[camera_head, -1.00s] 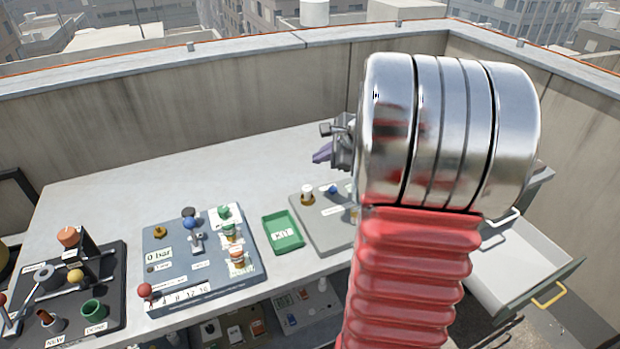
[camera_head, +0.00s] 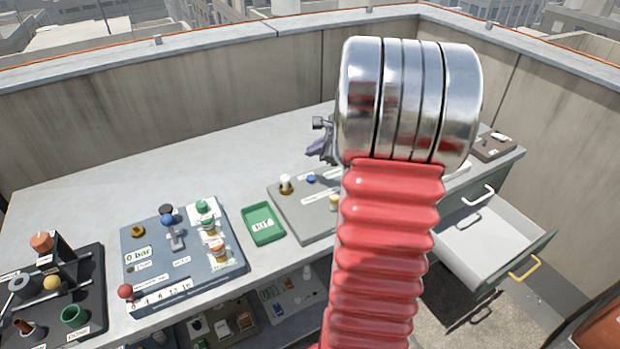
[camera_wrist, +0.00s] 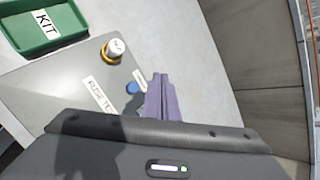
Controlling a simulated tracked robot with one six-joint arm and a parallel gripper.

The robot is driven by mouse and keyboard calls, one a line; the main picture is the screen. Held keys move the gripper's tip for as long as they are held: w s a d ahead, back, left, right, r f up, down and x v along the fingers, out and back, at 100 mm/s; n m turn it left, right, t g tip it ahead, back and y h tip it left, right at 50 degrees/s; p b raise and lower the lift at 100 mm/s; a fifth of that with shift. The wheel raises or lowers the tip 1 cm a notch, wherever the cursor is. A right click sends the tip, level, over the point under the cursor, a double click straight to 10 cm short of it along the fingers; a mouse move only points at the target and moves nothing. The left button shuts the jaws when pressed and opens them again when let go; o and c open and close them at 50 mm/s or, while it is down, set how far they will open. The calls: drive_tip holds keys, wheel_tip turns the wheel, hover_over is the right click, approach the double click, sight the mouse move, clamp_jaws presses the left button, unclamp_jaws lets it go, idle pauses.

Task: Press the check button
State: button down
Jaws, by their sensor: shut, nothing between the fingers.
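A grey fuse panel (camera_head: 290,207) lies on the counter. It carries a small blue button (camera_head: 311,179) near its back edge, which also shows in the wrist view (camera_wrist: 133,87). A label beside the button is too small to read, so I cannot confirm that it is the check button. A white-topped knob with a yellow ring (camera_head: 286,184) stands to its left. My gripper (camera_head: 316,149) has purple fingers, shut and empty. In the wrist view the fingertips (camera_wrist: 159,78) appear just right of the blue button. They look apart from it, above the surface.
A green KIT tray (camera_head: 263,238) sits left of the panel. A blue-grey gauge panel (camera_head: 140,255) with knobs and a lever is further left. An open drawer (camera_head: 490,240) juts out at the right. A concrete parapet (camera_head: 130,120) stands behind the counter.

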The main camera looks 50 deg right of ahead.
sight(314, 179)
drive_tip(key=shift+f, duration=3.2)
drive_tip(key=shift+f, duration=0.2)
drive_tip(key=shift+f, duration=0.2)
drive_tip(key=shift+f, duration=0.6)
idle(0.6)
idle(0.4)
drive_tip(key=shift+r, duration=1.05)
drive_tip(key=shift+r, duration=0.15)
drive_tip(key=shift+r, duration=2.35)
